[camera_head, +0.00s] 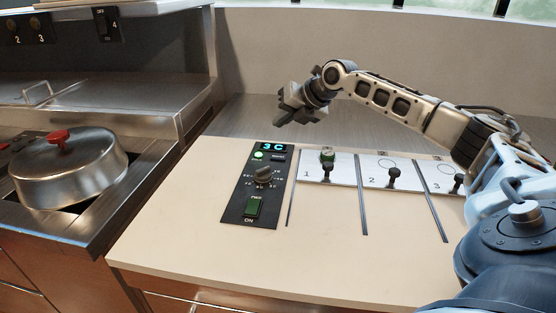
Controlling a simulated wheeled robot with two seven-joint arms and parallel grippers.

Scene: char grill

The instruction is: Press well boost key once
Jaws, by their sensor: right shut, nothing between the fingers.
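A black control panel (240,205) lies on the pale counter, with a lit display reading "3C" (272,147). Below the display are a lit green round button (258,155) and a small dark key (278,157); their labels are too small to read, so I cannot tell which is the boost key. Lower down are a rotary knob (263,174) and a green power switch (252,206) marked "ON". My right gripper (296,116) is shut and empty, above and behind the panel's far end, apart from it. My left gripper is not in view.
A metal domed lid with a red knob (70,165) stands at left. The counter's front (190,250) is clear.

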